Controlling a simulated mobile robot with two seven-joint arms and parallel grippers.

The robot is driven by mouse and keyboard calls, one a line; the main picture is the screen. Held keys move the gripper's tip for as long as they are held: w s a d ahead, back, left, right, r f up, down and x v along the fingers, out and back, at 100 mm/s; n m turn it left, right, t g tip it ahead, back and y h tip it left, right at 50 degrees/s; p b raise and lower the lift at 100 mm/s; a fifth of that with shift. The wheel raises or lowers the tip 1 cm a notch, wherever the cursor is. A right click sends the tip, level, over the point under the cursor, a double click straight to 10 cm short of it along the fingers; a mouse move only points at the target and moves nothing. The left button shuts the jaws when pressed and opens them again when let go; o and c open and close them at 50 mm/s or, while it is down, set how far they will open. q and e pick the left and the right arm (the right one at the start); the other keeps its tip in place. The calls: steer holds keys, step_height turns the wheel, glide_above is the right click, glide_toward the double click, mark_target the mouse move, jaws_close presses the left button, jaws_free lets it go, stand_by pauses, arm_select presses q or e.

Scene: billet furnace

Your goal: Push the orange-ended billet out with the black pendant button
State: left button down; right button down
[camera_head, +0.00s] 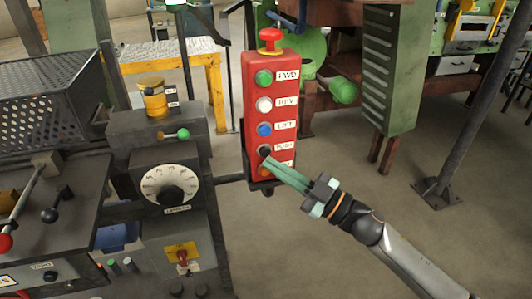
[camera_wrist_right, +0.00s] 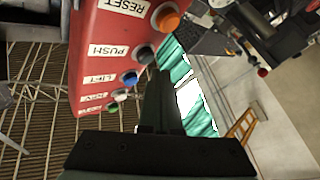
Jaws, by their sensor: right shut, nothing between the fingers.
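The red pendant box (camera_head: 254,108) stands upright in the middle of the head view, with a column of coloured buttons. Its black button (camera_head: 264,150), labelled PUSH, is second from the bottom, above an orange button (camera_head: 265,169). My right gripper (camera_head: 270,164) is shut and empty. Its teal fingers reach from the lower right to the black and orange buttons; I cannot tell whether they touch. The right wrist view shows the black PUSH button (camera_wrist_right: 145,54) beside the orange RESET button (camera_wrist_right: 166,18). I cannot make out the orange-ended billet. My left gripper is not in view.
A red mushroom knob (camera_head: 270,40) tops the pendant. A control console with a white dial (camera_head: 171,191) and levers stands to the left. A green cabinet (camera_head: 388,70) and a dark post (camera_head: 470,110) stand to the right. The floor at lower right is clear.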

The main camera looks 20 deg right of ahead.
steer(key=shift+w, duration=0.2)
steer(key=shift+w, duration=0.25)
steer(key=shift+w, duration=0.5)
stand_by(0.6)
stand_by(0.4)
steer(key=shift+s+p, duration=0.55)
steer(key=shift+s, duration=0.4)
steer(key=s+p, duration=0.1)
steer(key=s, duration=0.4)
steer(key=shift+d, duration=0.1)
